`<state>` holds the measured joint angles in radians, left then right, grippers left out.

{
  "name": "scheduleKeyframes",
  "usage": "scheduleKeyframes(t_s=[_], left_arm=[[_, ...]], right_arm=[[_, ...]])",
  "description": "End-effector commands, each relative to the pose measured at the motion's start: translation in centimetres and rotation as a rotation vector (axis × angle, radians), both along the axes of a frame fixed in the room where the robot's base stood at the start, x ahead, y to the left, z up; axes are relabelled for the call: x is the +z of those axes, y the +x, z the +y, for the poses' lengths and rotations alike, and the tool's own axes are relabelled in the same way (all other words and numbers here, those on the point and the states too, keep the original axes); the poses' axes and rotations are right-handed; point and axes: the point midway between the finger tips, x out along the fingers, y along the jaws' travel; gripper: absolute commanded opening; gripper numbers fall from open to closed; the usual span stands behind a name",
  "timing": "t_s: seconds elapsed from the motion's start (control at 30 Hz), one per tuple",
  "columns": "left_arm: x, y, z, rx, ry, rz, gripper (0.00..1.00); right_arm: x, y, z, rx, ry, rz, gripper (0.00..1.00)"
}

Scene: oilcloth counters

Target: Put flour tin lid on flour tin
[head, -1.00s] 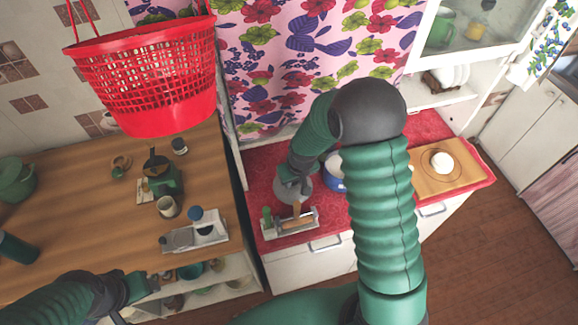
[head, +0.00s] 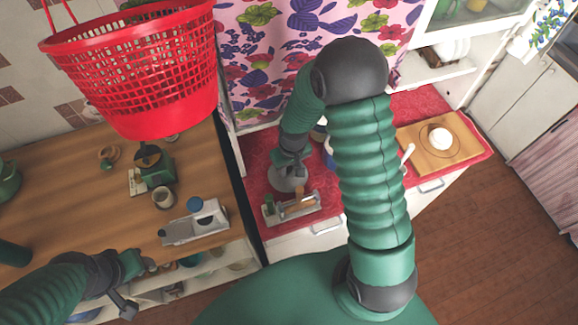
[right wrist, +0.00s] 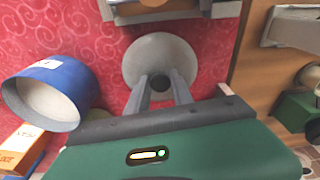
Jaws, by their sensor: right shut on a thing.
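The flour tin lid (head: 287,181) is a grey disc over the red counter; it also shows in the right wrist view (right wrist: 160,50). My right gripper (head: 291,163) is shut on the lid's dark knob, its fingers (right wrist: 162,88) one on each side. I cannot tell whether the lid touches the cloth. The flour tin is blue and open-topped, with a pale inside, left of the lid in the right wrist view (right wrist: 45,92). In the head view only a blue sliver (head: 328,152) shows beside my right arm. My left gripper (head: 136,284) is open and empty at the wooden counter's front edge.
A rack with small items (head: 291,208) stands just in front of the lid. An orange-and-white box (right wrist: 20,146) is near the tin. A wooden board (head: 412,133) with a white item lies at right. A red basket (head: 140,80) hangs at upper left.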

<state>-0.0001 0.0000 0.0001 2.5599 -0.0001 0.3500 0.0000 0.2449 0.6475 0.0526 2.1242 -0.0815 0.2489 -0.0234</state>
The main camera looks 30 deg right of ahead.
Motion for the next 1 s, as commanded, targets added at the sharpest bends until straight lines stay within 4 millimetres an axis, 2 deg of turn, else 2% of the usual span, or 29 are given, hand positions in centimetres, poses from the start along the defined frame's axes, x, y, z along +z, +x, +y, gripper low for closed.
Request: scheduleKeyframes(t_s=[0.4,0.43,0.57,0.87,1.0], left_arm=[[-0.7,0.0,0.0,0.000,0.000,0.000,0.53],[-0.7,0.0,0.0,0.000,0.000,0.000,0.53],[-0.7,0.0,0.0,0.000,0.000,0.000,0.53],[-0.6,0.0,0.0,0.000,0.000,0.000,0.53],[0.7,0.0,0.0,0.000,0.000,0.000,0.53]], right_arm=[[-1.2,0.0,-0.3,-0.002,0.002,0.000,0.00],[-1.2,0.0,-0.2,-0.002,0.002,0.000,0.30],[-1.1,0.0,-0.2,-0.002,0.002,0.000,0.47],[-1.0,0.0,-0.1,-0.001,0.001,0.000,0.49],[0.8,0.0,-0.2,-0.001,0.001,-0.002,0.49]])
